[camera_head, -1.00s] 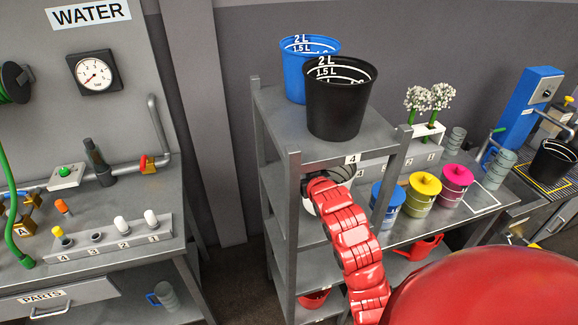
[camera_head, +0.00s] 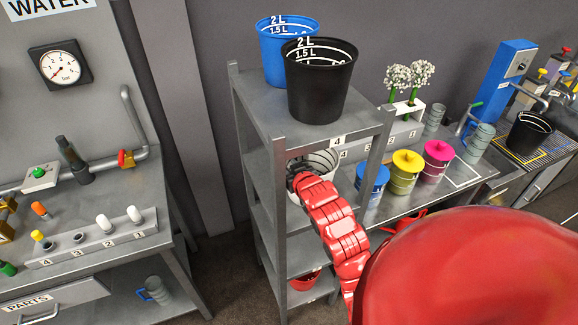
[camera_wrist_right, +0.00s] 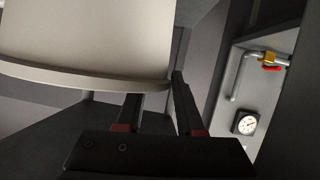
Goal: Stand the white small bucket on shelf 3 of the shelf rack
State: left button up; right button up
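The white small bucket (camera_head: 322,160) is inside the shelf rack (camera_head: 280,175), on the level just below the one labelled 4. It looks upright, with dark measuring rings showing, but its base is hidden by my arm. My right gripper (camera_head: 297,172) is at its near left side. In the right wrist view the bucket's pale wall and rim (camera_wrist_right: 85,40) fill the upper left. The two fingers of the right gripper (camera_wrist_right: 157,95) are apart, with a gap between them, close to the rim. The left gripper is not in view.
A black bucket (camera_head: 318,85) and a blue bucket (camera_head: 275,65) stand on the rack's top. A rack post (camera_head: 280,230) is beside my right arm. Blue, yellow and pink pots (camera_head: 437,160) stand on the table to the right. A red container (camera_head: 305,281) is on a low shelf.

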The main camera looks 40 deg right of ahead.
jog(key=shift+s+r, duration=0.15)
jog(key=shift+s, duration=0.2)
jog(key=p+v, duration=0.9)
jog(key=v, duration=0.2)
jog(key=shift+s+a, duration=0.2)
